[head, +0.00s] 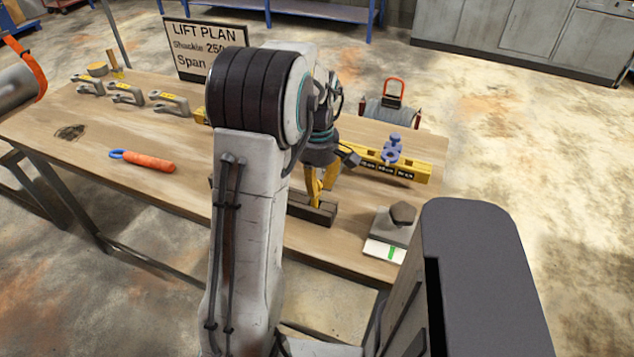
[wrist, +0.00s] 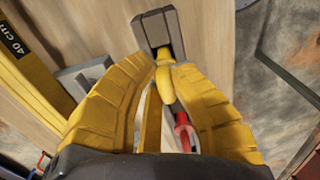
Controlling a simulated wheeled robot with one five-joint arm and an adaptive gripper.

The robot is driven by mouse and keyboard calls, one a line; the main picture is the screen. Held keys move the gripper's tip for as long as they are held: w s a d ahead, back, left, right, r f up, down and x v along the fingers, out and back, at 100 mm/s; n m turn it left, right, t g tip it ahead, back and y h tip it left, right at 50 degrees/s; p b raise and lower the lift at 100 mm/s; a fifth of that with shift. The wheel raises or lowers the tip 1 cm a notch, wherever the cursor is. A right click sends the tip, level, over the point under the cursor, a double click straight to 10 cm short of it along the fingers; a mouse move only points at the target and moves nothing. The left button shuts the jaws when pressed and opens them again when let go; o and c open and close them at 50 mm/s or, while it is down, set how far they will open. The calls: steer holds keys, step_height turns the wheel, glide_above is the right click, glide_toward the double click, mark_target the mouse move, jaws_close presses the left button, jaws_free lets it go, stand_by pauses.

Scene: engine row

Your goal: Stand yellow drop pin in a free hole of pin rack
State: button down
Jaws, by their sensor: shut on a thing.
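My gripper (head: 318,192) is over the dark pin rack (head: 312,210) near the front edge of the bench. In the wrist view my gripper (wrist: 164,66) has its two yellow ribbed fingers closed around the yellow drop pin (wrist: 165,86). The pin's colour blends with the fingers, and its lower end is hidden. I cannot tell whether it is in a hole. The rack (wrist: 157,28) runs beneath the fingers in the wrist view, with much of it covered. A red pin-like piece (wrist: 184,130) shows by the rack between the fingers.
A yellow beam (head: 410,170) bearing a blue shackle (head: 393,150) lies behind the rack. A grey block with a brown top (head: 402,214) and a white card (head: 384,250) are to the right. An orange-handled tool (head: 148,162) lies left. Bare bench separates it from my arm.

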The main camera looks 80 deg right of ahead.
steer(key=shift+f+b, duration=0.35)
steer(key=shift+f, duration=0.15)
steer(key=c, duration=1.2)
jaws_free()
step_height(320, 180, up, 12)
steer(key=shift+r, duration=0.1)
